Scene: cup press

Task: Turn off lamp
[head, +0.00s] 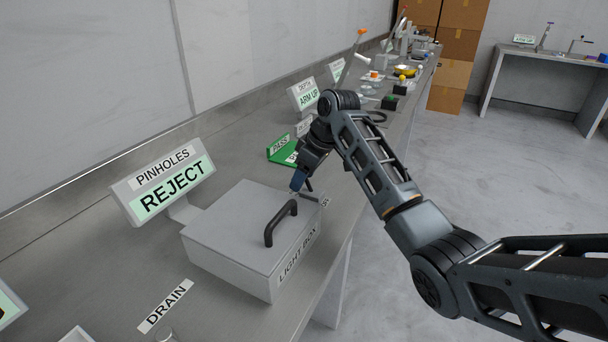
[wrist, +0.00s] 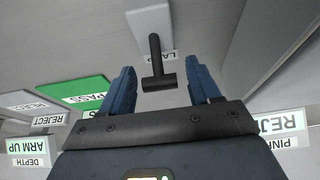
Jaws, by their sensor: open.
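In the wrist view a black T-shaped lever (wrist: 155,58) sticks out from a grey box (wrist: 151,20) with a partly hidden label starting "LA". My gripper (wrist: 162,78) is open, with one blue finger on each side of the lever's crossbar. The fingers look apart from the lever, and nothing is held. In the head view my gripper (head: 299,181) is just beyond the far edge of the grey light box (head: 225,240). The lever is mostly hidden there by the gripper and the box.
The light box has a black handle (head: 281,222) on its lid, close to my gripper. A "PINHOLES REJECT" sign (head: 165,185) stands to its left. A green "PASS" tray (head: 282,149) lies beyond the gripper. More signs and items line the bench further back.

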